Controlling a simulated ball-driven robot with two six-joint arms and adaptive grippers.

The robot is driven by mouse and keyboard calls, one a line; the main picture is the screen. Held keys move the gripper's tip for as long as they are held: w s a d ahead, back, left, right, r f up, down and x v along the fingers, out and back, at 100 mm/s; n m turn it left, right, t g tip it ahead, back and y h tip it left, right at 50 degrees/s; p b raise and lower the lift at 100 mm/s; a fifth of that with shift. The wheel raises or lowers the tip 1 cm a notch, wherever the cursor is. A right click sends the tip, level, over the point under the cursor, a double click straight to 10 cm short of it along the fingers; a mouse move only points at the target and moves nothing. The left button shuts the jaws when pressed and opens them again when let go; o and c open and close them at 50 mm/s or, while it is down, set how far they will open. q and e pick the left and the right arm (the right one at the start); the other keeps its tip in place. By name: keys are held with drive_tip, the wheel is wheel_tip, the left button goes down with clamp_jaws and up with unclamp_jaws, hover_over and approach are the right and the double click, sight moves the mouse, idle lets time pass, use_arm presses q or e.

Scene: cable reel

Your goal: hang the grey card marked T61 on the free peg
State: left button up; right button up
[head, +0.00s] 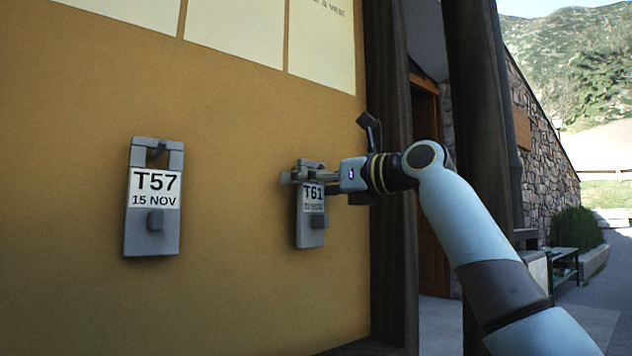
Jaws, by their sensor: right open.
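My right gripper (291,177) comes in from the right and lies across the card's upper part, in front of the label's top. It is open; I cannot tell whether it touches the card. The gripper hides part of the card's top, and no peg shows clearly there. My left gripper is not in view.
A similar grey card marked T57, 15 NOV (152,233) hangs from a dark peg (157,151) on the left. Pale paper sheets (235,25) are on the wall above. A dark post (392,270) stands right of the wall panel. The wall between the cards is clear.

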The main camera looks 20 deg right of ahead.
drive_tip(key=v, duration=1.2)
